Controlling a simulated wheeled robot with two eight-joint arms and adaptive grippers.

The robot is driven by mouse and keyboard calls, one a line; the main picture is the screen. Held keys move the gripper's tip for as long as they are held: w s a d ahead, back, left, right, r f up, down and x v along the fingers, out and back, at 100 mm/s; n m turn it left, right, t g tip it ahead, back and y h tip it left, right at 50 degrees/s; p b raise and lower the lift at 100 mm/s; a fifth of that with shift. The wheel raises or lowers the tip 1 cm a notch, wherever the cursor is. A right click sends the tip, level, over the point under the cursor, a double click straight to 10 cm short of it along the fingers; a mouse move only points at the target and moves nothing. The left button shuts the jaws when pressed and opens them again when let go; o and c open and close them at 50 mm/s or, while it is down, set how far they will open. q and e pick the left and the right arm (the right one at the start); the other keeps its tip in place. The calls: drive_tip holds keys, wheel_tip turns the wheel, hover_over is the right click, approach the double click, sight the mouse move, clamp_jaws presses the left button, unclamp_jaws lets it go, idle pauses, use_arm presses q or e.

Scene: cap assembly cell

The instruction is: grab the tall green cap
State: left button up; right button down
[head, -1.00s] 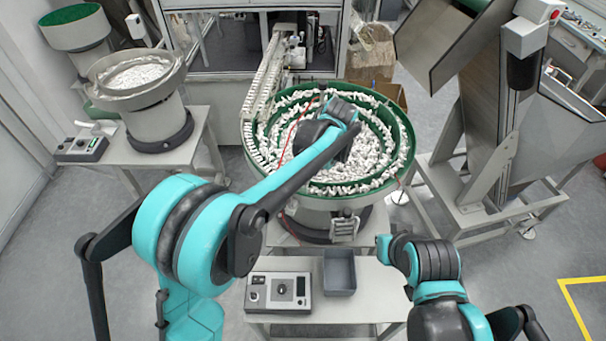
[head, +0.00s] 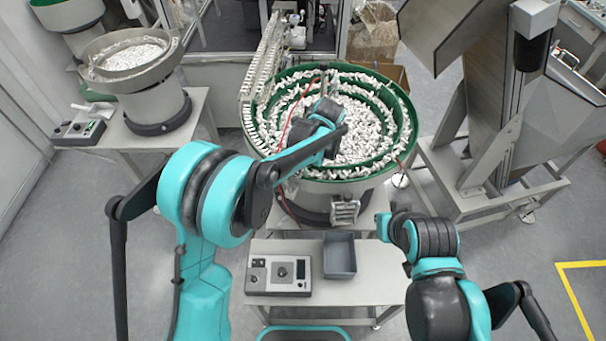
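The round feeder bowl (head: 400,165) with green spiral walls stands at the centre, filled with many small white parts. I cannot make out a tall green cap among them. My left gripper (head: 333,150) is over the middle of the bowl, at the end of the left arm. My own wrist covers its fingertips, so I cannot tell whether it is open or holds anything. My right arm is folded at the lower right, and its gripper does not show.
A stand in front of the bowl holds a control box (head: 279,274) and an empty grey bin (head: 339,256). A smaller feeder bowl (head: 110,72) stands at the left. A metal hopper frame (head: 480,190) stands at the right.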

use_arm(q)
drive_tip(key=shift+c, duration=0.4)
drive_tip(key=c, duration=0.5)
drive_tip(key=shift+o, duration=0.2)
drive_tip(key=shift+r, duration=0.15)
